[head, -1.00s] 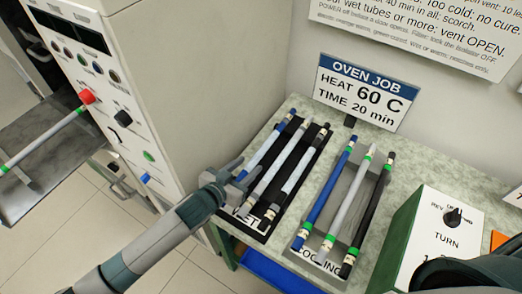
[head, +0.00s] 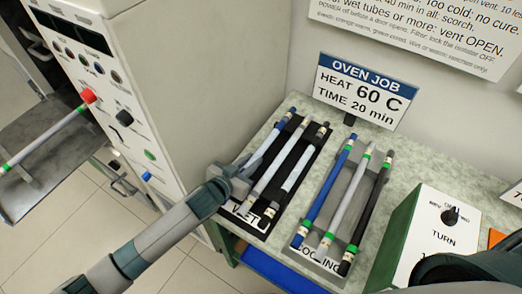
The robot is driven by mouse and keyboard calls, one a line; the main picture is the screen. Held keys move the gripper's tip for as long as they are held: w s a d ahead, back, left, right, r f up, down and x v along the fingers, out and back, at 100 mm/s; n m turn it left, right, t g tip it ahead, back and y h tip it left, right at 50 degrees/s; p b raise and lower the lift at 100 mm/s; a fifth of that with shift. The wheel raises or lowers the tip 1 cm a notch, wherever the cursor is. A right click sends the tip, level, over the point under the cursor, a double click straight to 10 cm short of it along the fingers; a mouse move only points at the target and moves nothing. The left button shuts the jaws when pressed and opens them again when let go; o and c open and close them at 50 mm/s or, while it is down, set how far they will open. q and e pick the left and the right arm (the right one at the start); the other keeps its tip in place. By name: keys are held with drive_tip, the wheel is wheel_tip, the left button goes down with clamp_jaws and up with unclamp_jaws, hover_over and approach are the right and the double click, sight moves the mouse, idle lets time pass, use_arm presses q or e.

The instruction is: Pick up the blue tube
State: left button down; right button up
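A tube with blue ends and a pale, bluish-white middle (head: 268,140) lies tilted at the left of the black rack marked WET (head: 236,213). My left gripper (head: 240,176) is at its lower end and hides that end. I cannot tell whether the fingers are shut on it. A fully blue tube with a green band (head: 326,195) lies at the left of the grey rack marked COOLING (head: 318,262), clear of the gripper. My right gripper is not in view.
A grey tube (head: 347,205) and a black tube (head: 368,215) share the grey rack. The oven cabinet (head: 190,90) stands close at left.

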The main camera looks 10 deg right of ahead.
use_arm(q)
drive_tip(key=shift+r, duration=0.15)
drive_tip(key=shift+r+b, duration=0.3)
drive_tip(key=shift+r, duration=0.35)
wheel_tip(320, 180, up, 3)
drive_tip(key=shift+f+b, duration=0.2)
drive_tip(key=shift+b, duration=0.25)
drive_tip(key=s+d+r+b, duration=0.3)
drive_tip(key=s+d+r, duration=0.2)
drive_tip(key=d, duration=0.5)
drive_tip(key=shift+s+d+r, duration=0.15)
drive_tip(key=shift+d+r, duration=0.05)
drive_tip(key=shift+r, duration=0.75)
